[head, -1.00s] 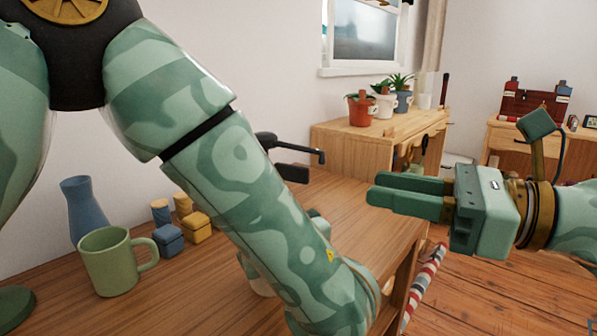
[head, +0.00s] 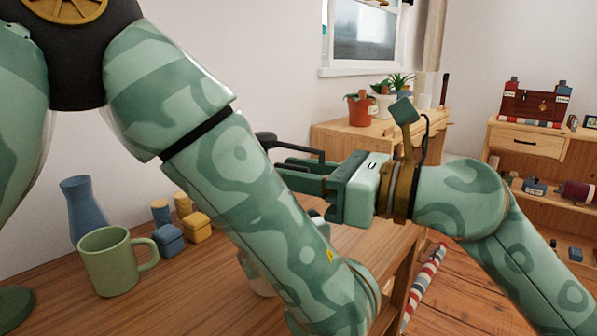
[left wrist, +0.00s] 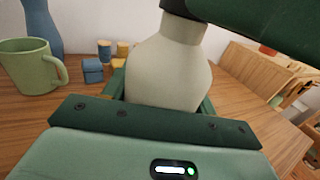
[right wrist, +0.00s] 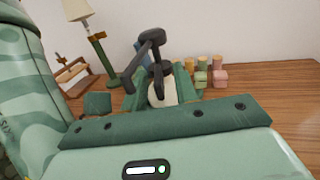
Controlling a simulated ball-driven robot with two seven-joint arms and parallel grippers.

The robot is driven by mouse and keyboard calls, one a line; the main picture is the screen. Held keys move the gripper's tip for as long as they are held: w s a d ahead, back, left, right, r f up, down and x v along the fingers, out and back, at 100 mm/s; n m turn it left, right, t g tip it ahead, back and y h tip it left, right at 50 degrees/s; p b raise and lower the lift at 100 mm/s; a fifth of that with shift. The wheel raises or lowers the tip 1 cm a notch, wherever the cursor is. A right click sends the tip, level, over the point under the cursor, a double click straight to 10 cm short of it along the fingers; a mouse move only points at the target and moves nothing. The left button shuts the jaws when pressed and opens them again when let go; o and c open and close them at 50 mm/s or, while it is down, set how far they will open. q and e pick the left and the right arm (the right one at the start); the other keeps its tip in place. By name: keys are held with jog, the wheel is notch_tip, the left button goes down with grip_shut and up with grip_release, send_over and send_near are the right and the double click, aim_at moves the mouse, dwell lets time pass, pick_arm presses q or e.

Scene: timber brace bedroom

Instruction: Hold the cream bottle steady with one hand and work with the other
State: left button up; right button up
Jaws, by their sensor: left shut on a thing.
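The cream bottle (left wrist: 168,72) stands upright between the fingers of my left gripper (left wrist: 163,95), which is shut on its body. In the head view my left arm hides most of the bottle; a pale sliver (head: 262,281) shows. A black pump head (right wrist: 150,55) with a spout tops it; it also shows in the head view (head: 267,141). My right gripper (head: 287,172) is open and empty, its fingers pointing left close to the pump head. In the right wrist view the pump head appears between and above its fingers; whether they touch is unclear.
A green mug (head: 108,262), a blue vase (head: 80,208) and small blue and yellow pots (head: 169,240) stand left on the wooden table. A lamp (right wrist: 78,12) shows in the right wrist view. Potted plants stand on a far cabinet (head: 345,133).

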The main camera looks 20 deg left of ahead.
grip_shut()
jog(key=shift+w, duration=0.15)
jog(key=shift+w+a+f+n+g+h, duration=0.1)
jog(key=shift+w+n+g+h, duration=0.25)
jog(key=shift+n+g, duration=0.8)
jog(key=shift+w+a+f+n+g+h, duration=0.1)
jog(key=shift+w+n+g+h, duration=0.4)
jog(key=shift+g, duration=1.1)
jog(key=shift+w+a+n+g+h, duration=0.1)
jog(key=shift+w+n+g, duration=0.1)
jog(key=shift+n+g, duration=1)
jog(key=shift+g, duration=0.45)
jog(key=shift+d, duration=0.1)
grip_release()
jog(key=shift+r, duration=0.15)
